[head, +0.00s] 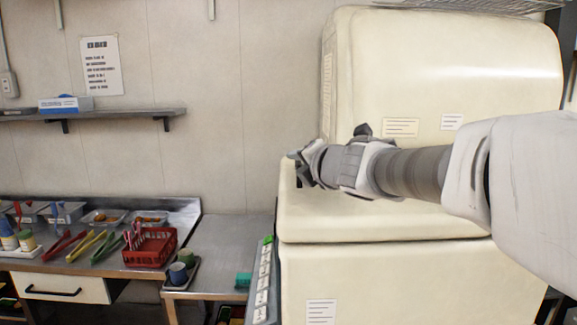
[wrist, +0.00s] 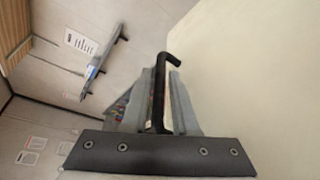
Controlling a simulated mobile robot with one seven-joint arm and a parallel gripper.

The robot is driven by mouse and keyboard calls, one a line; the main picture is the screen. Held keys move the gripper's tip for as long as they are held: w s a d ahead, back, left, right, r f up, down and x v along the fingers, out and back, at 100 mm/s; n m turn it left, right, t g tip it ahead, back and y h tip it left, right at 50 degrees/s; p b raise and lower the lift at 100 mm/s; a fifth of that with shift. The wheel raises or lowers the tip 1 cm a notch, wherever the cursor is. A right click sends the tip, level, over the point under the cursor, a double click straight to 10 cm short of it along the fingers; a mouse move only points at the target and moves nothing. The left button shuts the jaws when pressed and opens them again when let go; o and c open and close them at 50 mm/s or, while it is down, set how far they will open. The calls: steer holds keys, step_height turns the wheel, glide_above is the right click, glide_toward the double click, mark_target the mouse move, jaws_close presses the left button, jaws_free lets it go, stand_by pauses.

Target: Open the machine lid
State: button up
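The cream machine (head: 385,285) stands at the right, with a bulky rounded upper part (head: 450,60) and a projecting front section (head: 350,215). Which part is the lid is not clear, and no open gap shows. My gripper (head: 298,168) is at the left side of the machine, above the corner of the front section. In the wrist view, a black bent bar, seemingly a handle (wrist: 158,100), runs between the two grey fingers of my gripper (wrist: 162,85). A cream gap shows between the bar and the right finger, so the fingers look open around it. My arm hides part of the machine.
A metal counter (head: 215,245) is left of the machine, with a red basket (head: 150,248), tongs (head: 85,245), cups (head: 180,272) and food trays (head: 105,217). A wall shelf (head: 120,115) is above. A wire rack (head: 470,5) is over the machine. A labelled panel (head: 262,285) runs along the machine's left edge.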

steer(key=shift+w+a, duration=0.1)
steer(key=shift+w, duration=0.05)
jaws_close()
stand_by(1.4)
